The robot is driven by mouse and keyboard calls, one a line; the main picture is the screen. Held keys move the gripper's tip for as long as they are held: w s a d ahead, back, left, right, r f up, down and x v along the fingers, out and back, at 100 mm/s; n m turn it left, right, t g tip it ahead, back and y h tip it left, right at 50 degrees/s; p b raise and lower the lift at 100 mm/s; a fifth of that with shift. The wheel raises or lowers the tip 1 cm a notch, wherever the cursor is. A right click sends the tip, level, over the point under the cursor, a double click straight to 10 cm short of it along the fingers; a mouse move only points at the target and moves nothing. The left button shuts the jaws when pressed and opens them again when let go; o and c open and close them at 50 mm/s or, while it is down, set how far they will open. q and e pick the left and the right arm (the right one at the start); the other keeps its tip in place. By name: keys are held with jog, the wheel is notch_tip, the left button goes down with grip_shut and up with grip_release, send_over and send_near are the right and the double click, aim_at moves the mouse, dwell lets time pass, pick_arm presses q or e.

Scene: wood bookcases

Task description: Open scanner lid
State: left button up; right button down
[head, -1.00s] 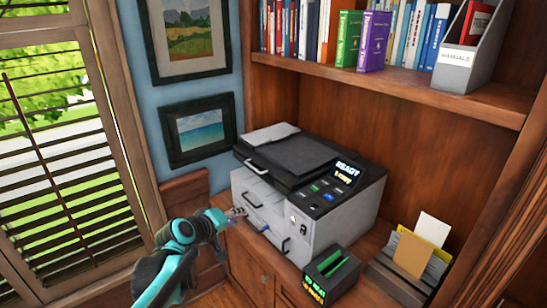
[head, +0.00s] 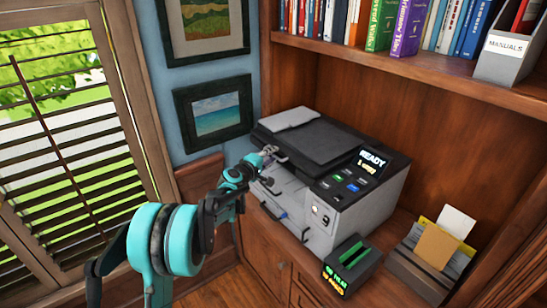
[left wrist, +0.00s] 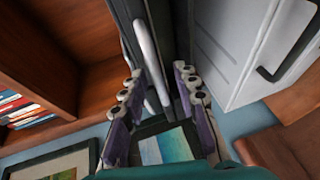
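The scanner (head: 345,200) is a grey and white machine with a black top, on the cabinet under a shelf. Its black lid (head: 318,143) lies flat and closed, with white paper (head: 290,118) at its back left. My left gripper (head: 268,151) is at the lid's left edge. In the left wrist view my left gripper (left wrist: 158,95) has its two fingers apart, with the machine's dark edge and a pale bar between and beyond them. I cannot tell whether the fingers touch the lid. My right gripper is not in view.
A small dark box with a green slot (head: 350,262) stands in front of the scanner. A paper holder (head: 425,262) is to its right. The bookshelf (head: 400,65) hangs above. A window with blinds (head: 70,150) and framed pictures (head: 214,113) are on the left.

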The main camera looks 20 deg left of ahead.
pick_arm(q)
jog(key=shift+w+d, duration=0.15)
jog(key=shift+w, duration=0.4)
jog(key=shift+c, duration=0.4)
jog(key=c, duration=0.5)
jog(key=shift+s+d, duration=0.1)
grip_shut()
